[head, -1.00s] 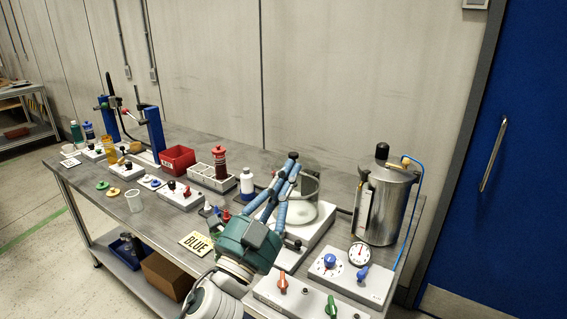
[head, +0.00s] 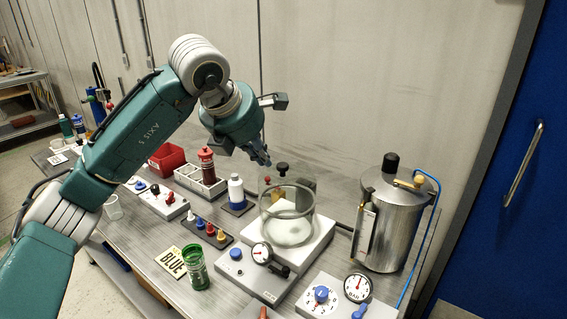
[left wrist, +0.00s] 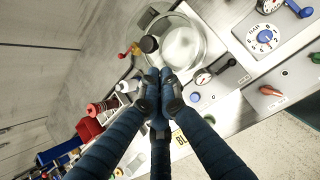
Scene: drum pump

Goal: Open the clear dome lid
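The clear dome lid (head: 288,208) is a glass-like round cover sitting on a white base (head: 318,243). A black knob (head: 282,169) shows at its top. In the left wrist view the dome (left wrist: 182,48) is seen from above, with the black knob (left wrist: 148,44) toward its left. My left gripper (head: 263,160) is just to the upper left of the knob in the head view. Its blue fingers (left wrist: 158,86) are drawn together at the tips, with nothing seen between them. They look apart from the knob. My right gripper is not in view.
A steel tank (head: 392,220) with a blue hose stands right of the dome. A gauge (head: 262,252) is in front. A white bottle (head: 236,190), a red bottle (head: 207,165) and a green cup (head: 195,268) stand to the left. The wall is behind.

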